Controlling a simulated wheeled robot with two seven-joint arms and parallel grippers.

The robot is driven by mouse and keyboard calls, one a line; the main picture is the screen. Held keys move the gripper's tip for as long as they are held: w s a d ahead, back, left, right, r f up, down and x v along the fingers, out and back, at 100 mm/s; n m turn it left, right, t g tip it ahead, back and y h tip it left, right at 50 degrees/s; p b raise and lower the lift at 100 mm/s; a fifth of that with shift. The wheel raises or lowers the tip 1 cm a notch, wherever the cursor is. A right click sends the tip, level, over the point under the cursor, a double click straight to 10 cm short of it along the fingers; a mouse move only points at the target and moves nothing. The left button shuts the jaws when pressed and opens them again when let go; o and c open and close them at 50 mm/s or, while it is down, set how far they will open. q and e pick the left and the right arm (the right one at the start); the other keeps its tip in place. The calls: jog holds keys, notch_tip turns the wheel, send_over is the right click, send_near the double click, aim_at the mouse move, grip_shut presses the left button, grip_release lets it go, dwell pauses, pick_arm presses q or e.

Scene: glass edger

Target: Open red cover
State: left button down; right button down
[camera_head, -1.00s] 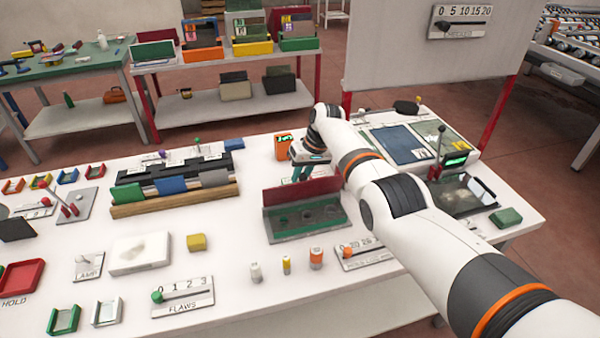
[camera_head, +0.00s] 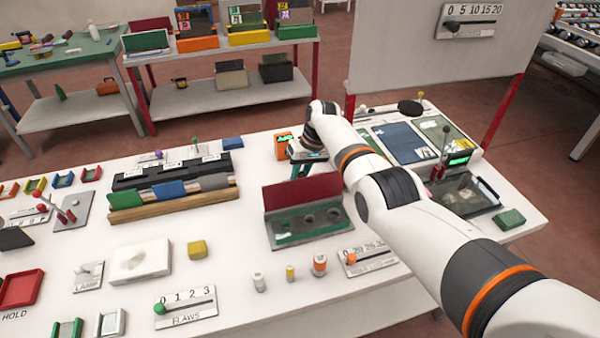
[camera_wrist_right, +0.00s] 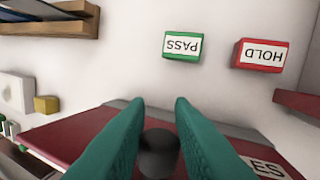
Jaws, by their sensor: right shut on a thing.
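The red cover (camera_head: 303,193) stands raised along the back edge of a grey-green box (camera_head: 272,240), whose round wells show uncovered. My right gripper (camera_head: 301,170) is behind the cover's top edge, its teal fingers partly hidden by the cover. In the right wrist view the red cover (camera_wrist_right: 65,132) lies beneath the fingers, with part of a white label showing. My right gripper (camera_wrist_right: 159,125) is shut on a dark round knob (camera_wrist_right: 159,152) between its fingers. My left gripper is in neither current view.
Small bottles (camera_head: 290,273) and a slider plate (camera_head: 367,259) stand in front of the box. A rack of coloured panels (camera_head: 172,190) is to its left. An orange device (camera_head: 283,146) stands close behind my gripper. The wrist view shows PASS (camera_wrist_right: 183,46) and HOLD (camera_wrist_right: 262,55) blocks.

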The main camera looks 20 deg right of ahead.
jog(key=shift+d+f, duration=0.1)
jog(key=shift+f, duration=0.05)
jog(key=c, duration=1.4)
grip_release()
pick_arm(q)
jog(key=shift+w, duration=0.35)
pick_arm(e)
jog(key=shift+o, duration=0.6)
jog(key=shift+w, duration=0.15)
pick_arm(q)
jog(key=shift+s, duration=0.15)
pick_arm(e)
jog(key=v, duration=1.1)
jog(key=shift+d+r, duration=0.2)
jog(key=shift+r, duration=0.2)
pick_arm(q)
jog(key=shift+s, duration=0.1)
